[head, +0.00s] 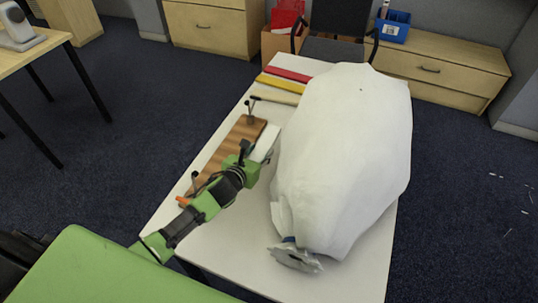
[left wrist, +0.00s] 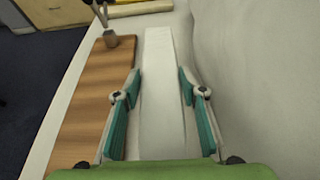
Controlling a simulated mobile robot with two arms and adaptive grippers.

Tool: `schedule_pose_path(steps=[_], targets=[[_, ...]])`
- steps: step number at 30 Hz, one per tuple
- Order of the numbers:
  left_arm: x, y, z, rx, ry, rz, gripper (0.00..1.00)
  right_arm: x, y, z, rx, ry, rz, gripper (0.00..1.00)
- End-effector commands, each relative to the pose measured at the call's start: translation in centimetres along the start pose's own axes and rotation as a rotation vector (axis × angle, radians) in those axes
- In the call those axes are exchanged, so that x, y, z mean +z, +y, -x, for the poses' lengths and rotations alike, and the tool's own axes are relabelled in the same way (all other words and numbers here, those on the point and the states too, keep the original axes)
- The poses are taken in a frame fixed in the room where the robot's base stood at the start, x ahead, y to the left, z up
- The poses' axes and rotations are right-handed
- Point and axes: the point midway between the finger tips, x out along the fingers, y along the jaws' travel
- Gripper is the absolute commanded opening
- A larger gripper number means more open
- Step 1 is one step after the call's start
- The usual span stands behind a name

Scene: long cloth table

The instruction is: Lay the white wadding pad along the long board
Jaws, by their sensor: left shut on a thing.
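The long brown board (head: 229,153) lies along the left side of the white table, and it also shows at the left in the left wrist view (left wrist: 97,95). The white wadding pad (head: 266,143) is a long narrow strip to the right of the board. In the left wrist view the pad (left wrist: 160,75) runs lengthwise between the two fingers. My left gripper (head: 247,163) is shut on the pad, beside the board's right edge. I cannot tell how high the pad is above the table. My right gripper is not in view.
A large white sack (head: 345,150) fills the table's right side, close to the pad. A clamp-like upright (head: 251,108) stands at the board's far end; an orange piece (head: 182,201) is near its close end. Red (head: 290,74), yellow (head: 280,85) and cream strips (head: 275,98) lie beyond.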

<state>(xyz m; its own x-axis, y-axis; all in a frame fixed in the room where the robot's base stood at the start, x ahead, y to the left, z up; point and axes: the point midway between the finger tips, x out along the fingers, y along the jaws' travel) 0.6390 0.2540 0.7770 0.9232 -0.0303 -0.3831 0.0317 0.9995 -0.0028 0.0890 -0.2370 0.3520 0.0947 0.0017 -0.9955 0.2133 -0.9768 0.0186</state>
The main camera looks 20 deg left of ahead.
Motion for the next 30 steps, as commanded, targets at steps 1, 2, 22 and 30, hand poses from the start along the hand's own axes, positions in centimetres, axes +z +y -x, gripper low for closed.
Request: schedule_pose_path(steps=[1, 2, 22, 30], targets=[[-0.5, 0.0, -0.3, 0.000, -0.001, 0.002, 0.23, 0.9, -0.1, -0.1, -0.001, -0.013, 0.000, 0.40], [-0.7, 0.0, -0.4, 0.000, -0.001, 0.001, 0.23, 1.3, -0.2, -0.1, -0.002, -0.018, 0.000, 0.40], [-4.5, 0.0, -1.9, -0.001, -0.002, -0.002, 0.23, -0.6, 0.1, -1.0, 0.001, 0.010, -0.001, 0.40], [-4.4, 0.0, -1.9, -0.001, -0.002, -0.001, 0.55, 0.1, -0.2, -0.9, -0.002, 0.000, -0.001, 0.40]])
